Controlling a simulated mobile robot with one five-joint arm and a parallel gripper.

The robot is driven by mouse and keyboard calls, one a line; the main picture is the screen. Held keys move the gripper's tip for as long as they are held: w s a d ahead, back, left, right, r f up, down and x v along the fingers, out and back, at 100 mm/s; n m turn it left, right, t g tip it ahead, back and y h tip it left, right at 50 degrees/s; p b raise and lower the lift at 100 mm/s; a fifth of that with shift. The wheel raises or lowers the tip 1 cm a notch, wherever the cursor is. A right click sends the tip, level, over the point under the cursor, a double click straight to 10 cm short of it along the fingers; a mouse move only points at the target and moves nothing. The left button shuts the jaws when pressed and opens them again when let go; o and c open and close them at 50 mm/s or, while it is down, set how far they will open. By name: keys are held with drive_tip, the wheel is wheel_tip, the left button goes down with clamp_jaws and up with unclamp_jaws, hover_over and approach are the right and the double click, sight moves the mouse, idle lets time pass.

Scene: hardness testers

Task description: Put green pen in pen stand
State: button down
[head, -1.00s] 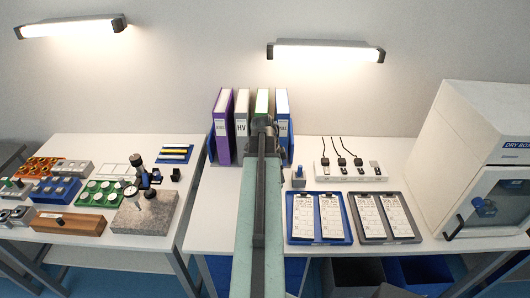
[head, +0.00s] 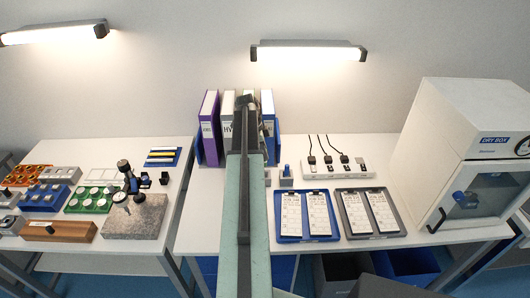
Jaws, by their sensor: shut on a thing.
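My gripper (head: 246,101) is at the far end of my arm, raised in front of the binders in the head view. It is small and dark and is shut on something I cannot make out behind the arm. I cannot pick out a green pen anywhere. No pen stand can be told for sure. A small grey block with a blue top (head: 286,174) stands on the right table, just right of my arm. A dark blue tray with thin light and yellow strips (head: 163,157) lies at the back of the left table.
Upright binders (head: 208,130) stand behind my arm. A power strip (head: 338,169), a blue tray (head: 306,238), a grey tray (head: 370,234) and a white dry box (head: 440,150) are to the right. The left table holds a tester on a stone base (head: 137,217) and coloured blocks.

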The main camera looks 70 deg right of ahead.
sight(266, 165)
drive_tip(key=shift+f+b, duration=1.85)
drive_tip(key=shift+f, duration=0.2)
drive_tip(key=shift+f, duration=0.1)
drive_tip(key=shift+f+b, duration=2.4)
drive_tip(key=shift+b, duration=0.15)
drive_tip(key=c, duration=1.2)
unclamp_jaws()
drive_tip(key=shift+c, duration=0.2)
drive_tip(key=shift+w+r, duration=0.1)
drive_tip(key=p+v, duration=0.7)
drive_tip(key=shift+r+p, duration=0.3)
drive_tip(key=shift+r, duration=0.05)
drive_tip(key=shift+a, duration=0.1)
